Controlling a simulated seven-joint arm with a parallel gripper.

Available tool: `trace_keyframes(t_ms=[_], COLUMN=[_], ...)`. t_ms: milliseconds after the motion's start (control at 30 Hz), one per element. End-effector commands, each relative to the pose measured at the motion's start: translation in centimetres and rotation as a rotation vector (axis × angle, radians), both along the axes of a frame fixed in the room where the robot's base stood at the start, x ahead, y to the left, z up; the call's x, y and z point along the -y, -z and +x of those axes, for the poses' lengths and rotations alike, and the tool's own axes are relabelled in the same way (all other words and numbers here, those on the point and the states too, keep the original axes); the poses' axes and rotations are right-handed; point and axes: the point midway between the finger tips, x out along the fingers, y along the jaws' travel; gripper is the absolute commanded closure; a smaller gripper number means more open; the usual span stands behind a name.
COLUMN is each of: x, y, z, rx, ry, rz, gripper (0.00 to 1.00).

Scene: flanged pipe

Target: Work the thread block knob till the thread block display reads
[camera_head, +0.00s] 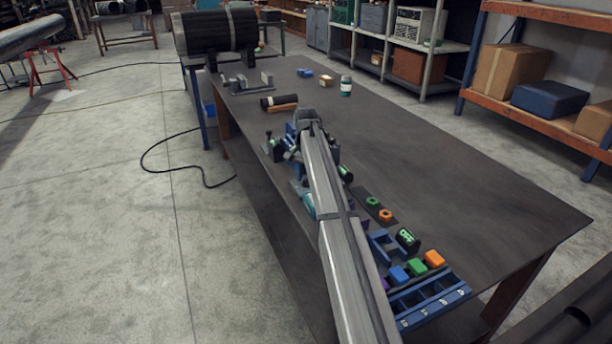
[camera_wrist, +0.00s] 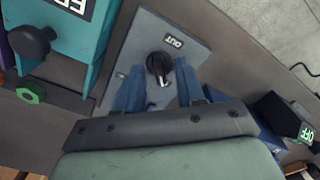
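The thread block appears in the wrist view as a flat grey-blue block (camera_wrist: 205,52) with a black knob (camera_wrist: 158,66). Its small dark display (camera_wrist: 174,41) shows white letters that read OUT, upside down in this view. My gripper (camera_wrist: 160,78) has its two blue fingers apart, one on each side of the knob. I cannot tell whether either finger touches it. In the head view my arm covers most of this area, and I cannot make out the block or the fingertips there.
A teal box (camera_wrist: 90,45) with a black knob (camera_wrist: 32,41) stands beside the block. A green nut (camera_wrist: 31,92) lies near it. The table's right side (camera_head: 480,190) is clear.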

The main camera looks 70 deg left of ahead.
Motion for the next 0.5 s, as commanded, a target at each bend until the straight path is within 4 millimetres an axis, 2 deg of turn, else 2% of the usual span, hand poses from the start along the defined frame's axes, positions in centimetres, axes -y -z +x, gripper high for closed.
trace_keyframes(t_ms=[133,267,500], x=[0.0,0.0,-0.1], y=[-0.3,-1.5,-5.9], z=[0.0,0.0,0.0], rx=[0.0,0.0,0.0], ry=[0.0,0.0,0.0], rz=[0.0,0.0,0.001], gripper=[0.62,0.62,0.62])
